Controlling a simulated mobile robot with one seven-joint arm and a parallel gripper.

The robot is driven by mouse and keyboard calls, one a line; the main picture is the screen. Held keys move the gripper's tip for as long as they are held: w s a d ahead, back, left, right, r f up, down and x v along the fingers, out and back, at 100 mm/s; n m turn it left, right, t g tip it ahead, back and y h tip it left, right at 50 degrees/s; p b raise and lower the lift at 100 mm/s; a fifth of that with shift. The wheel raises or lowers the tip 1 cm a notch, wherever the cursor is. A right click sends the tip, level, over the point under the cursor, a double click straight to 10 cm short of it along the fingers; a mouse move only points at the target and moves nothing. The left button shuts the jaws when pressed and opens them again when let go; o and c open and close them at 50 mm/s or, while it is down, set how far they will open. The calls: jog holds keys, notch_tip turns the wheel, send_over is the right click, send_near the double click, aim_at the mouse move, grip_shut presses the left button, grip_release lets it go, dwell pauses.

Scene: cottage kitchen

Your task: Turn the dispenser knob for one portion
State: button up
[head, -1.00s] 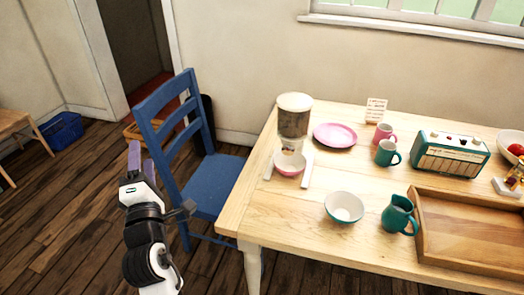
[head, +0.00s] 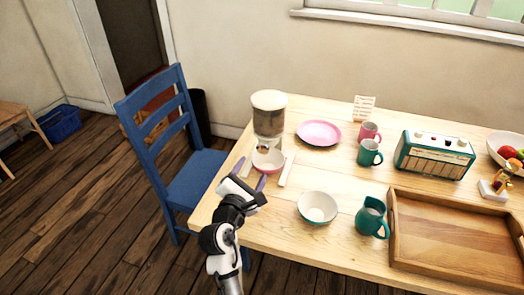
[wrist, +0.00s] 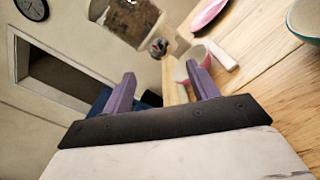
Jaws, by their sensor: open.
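The dispenser (head: 268,120) stands on the table's left end, with a white lid, a clear grain-filled body and a white stand.
A teal bowl (head: 318,207), a teal jug (head: 371,219) and a wooden tray (head: 450,243) lie to the right. A pink plate (head: 319,132), two mugs and a radio (head: 434,155) stand farther back. A blue chair (head: 190,182) is at the left.

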aim_at(262, 150)
jog(key=p+x, duration=0.1)
jog(key=x, duration=0.7)
jog(key=shift+w+d+p, duration=0.1)
jog(key=shift+w+p, duration=0.15)
jog(key=shift+p, duration=0.05)
jog(key=c, duration=1)
